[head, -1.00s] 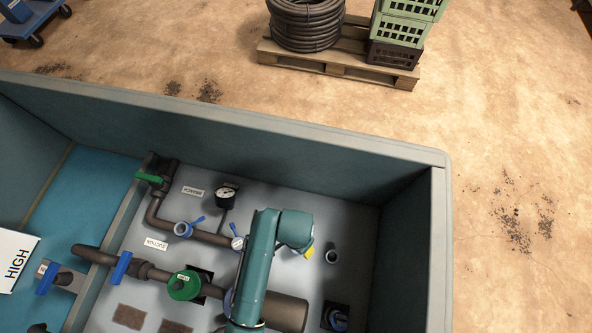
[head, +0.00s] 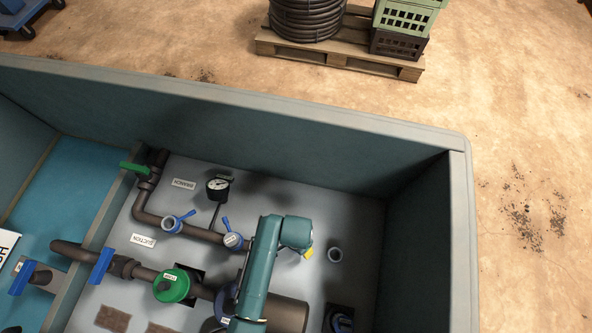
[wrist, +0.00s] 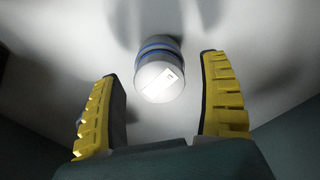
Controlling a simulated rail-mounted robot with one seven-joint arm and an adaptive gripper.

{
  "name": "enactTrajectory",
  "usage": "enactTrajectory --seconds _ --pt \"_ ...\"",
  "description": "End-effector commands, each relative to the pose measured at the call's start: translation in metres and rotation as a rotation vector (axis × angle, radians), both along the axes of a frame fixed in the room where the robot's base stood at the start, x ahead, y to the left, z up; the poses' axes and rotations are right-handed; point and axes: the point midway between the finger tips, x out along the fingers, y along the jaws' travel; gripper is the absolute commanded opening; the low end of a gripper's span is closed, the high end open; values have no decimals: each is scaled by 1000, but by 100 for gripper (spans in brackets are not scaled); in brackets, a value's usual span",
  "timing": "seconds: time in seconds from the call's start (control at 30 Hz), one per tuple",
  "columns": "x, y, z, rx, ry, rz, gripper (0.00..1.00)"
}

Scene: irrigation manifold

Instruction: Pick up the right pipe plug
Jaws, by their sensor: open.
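In the wrist view, a short round plug-like piece (wrist: 160,78) with a pale labelled end and blue bands stands out from a light panel. It lies ahead of my gripper (wrist: 163,90), between the lines of its two yellow-and-black fingers and apart from both. My gripper is open and empty. In the head view, only a yellow bit of my gripper (head: 307,254) shows at the end of my teal arm; the banded piece cannot be picked out there and may be hidden by the arm.
Left are dark pipes with a blue-handled valve (head: 172,224), a green-capped fitting (head: 171,286) and a gauge (head: 218,185). High teal bin walls (head: 300,145) enclose the panel.

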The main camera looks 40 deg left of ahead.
Motion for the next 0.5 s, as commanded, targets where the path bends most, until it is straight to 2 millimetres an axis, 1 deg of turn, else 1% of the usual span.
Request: enactTrajectory --seconds 0.07,0.17,0.2,0.27,0.3,0.43,0.5 --pt "0 0 1 0 -1 0 77" --pt "0 0 2 0 -1 0 60" --pt "0 0 2 0 -1 0 52" --pt "0 0 2 0 0 0 41" --pt "0 0 1 0 0 0 33" --pt "0 0 1 0 0 0 8" --pt "0 0 1 0 0 0 7"
